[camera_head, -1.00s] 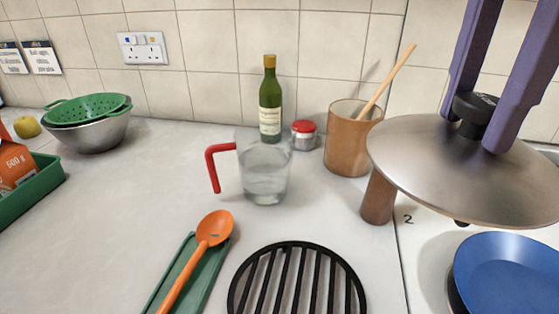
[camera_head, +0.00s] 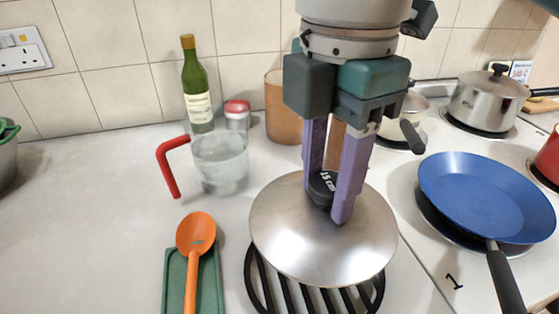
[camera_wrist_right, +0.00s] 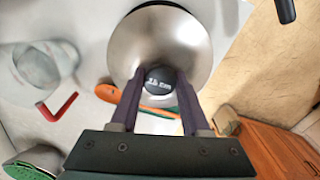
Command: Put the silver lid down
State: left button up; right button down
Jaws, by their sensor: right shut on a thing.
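The silver lid (camera_head: 285,235) is a wide metal dome with a black knob (camera_head: 322,186). My right gripper (camera_head: 335,195) is shut on the knob, with one purple finger on each side. The lid is over the black round rack (camera_head: 262,285) and hides most of its bars; I cannot tell whether it touches the rack. In the right wrist view the lid (camera_wrist_right: 185,40) shows beyond the two fingers (camera_wrist_right: 158,100), with the knob between them. My left gripper is not in view.
An orange spoon (camera_head: 196,240) lies on a green rest left of the lid. A glass jug (camera_head: 220,165) with a red handle and a green bottle (camera_head: 196,90) stand behind. A blue pan (camera_head: 485,190) sits on the hob at right.

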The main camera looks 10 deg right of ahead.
aim_at(327, 182)
notch_tip(327, 182, down, 8)
jog(key=shift+f+b, duration=0.1)
jog(key=shift+b, duration=0.25)
jog(key=shift+f, duration=0.1)
jog(key=shift+c, duration=1.9)
grip_release()
notch_tip(327, 182, up, 12)
jog(key=shift+r+p, duration=0.15)
jog(key=shift+p, duration=0.4)
